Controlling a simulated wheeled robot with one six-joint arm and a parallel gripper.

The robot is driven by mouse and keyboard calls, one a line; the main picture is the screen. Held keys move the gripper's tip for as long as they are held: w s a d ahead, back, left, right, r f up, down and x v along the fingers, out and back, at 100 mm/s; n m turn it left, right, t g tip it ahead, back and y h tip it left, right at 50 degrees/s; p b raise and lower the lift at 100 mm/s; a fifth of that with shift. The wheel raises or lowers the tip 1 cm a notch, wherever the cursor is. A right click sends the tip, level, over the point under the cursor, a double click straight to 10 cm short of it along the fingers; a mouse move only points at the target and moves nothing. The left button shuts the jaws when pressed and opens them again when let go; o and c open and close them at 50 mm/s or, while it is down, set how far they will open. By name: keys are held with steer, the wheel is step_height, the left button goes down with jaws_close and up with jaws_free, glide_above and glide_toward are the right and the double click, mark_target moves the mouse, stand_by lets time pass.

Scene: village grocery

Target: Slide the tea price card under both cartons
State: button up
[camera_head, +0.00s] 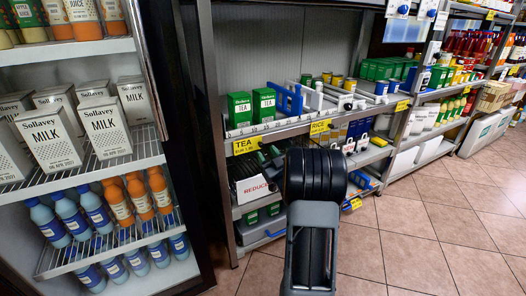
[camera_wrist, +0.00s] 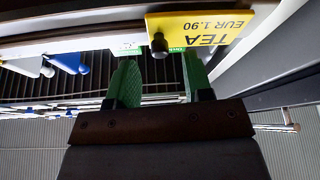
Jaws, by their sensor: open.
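Two green and white tea cartons, left (camera_head: 239,110) and right (camera_head: 264,104), stand upright side by side on the upper shelf. The yellow tea price card (camera_head: 246,145) hangs at the shelf's front edge below them. In the wrist view the card (camera_wrist: 200,27) appears upside down, reading TEA EUR 1.90, with a dark round knob-like part overlapping its lower left corner. My gripper (camera_wrist: 158,80) is open, its two green-faced fingers apart with nothing between them, close to the card. In the head view my arm hides the gripper. Only slivers of green show near the cartons in the wrist view.
A blue rack (camera_head: 288,100) and white items stand right of the cartons. A rice price card (camera_head: 320,127) is further along the shelf edge. A grey shelf post (camera_head: 213,110) is close on the left. A fridge with milk cartons (camera_head: 105,128) stands left; tiled floor is clear right.

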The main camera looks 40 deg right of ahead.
mark_target(249, 147)
steer(key=shift+x, duration=1.45)
jaws_close()
